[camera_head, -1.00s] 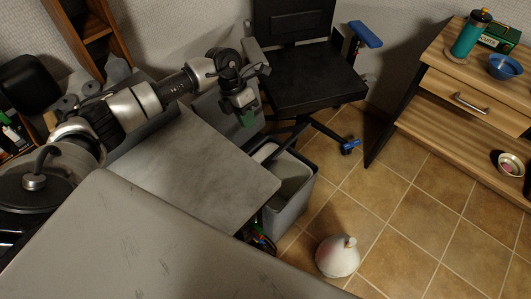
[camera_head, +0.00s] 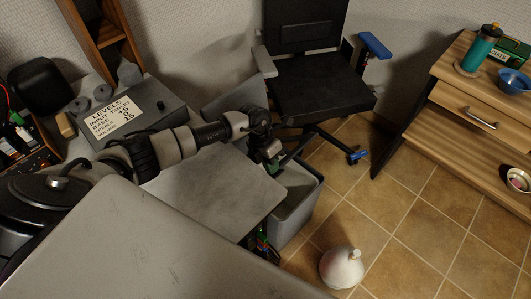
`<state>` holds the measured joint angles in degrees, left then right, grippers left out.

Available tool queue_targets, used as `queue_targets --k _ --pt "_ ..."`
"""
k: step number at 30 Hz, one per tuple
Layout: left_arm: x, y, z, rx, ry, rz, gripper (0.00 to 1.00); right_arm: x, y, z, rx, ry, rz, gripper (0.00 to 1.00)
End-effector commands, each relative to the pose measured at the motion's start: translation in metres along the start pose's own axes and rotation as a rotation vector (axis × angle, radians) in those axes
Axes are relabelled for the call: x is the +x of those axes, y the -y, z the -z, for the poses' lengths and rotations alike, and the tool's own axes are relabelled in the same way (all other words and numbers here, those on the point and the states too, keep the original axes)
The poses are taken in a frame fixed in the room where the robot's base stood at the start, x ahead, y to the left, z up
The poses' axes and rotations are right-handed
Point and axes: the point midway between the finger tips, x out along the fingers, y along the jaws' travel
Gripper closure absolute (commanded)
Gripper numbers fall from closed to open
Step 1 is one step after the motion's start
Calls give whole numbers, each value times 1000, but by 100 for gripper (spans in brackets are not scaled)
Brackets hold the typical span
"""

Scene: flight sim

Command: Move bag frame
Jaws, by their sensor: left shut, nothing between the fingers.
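No bag frame can be made out with certainty in the head view. My left gripper (camera_head: 272,156) is shut and empty, over the far right edge of the grey table (camera_head: 205,195). It is beside the grey bin (camera_head: 296,212), near its left rim. My arm hides part of the table and of what lies behind it. My right gripper is not in view.
A black office chair (camera_head: 314,92) stands behind the bin. A white rounded object (camera_head: 341,268) sits on the tiled floor. A wooden desk (camera_head: 470,125) stands at right. A lettered grey box (camera_head: 135,115) is at left. The floor between bin and desk is clear.

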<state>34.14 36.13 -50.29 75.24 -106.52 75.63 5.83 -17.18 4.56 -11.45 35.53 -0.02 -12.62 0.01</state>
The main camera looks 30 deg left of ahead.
Motion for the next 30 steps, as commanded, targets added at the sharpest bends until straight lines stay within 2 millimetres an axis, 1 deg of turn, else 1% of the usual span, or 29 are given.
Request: queue_targets --k 3,14,17,24,30 --pt "5 2 0 -1 -1 1 100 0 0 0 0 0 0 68" --pt "6 3 0 0 -2 -7 100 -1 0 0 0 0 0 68" --pt "13 7 1 -1 -11 -52 100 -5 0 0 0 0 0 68" --pt "36 18 0 -1 -10 -227 100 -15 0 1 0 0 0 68" --pt "43 20 0 1 0 -280 100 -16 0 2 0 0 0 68"
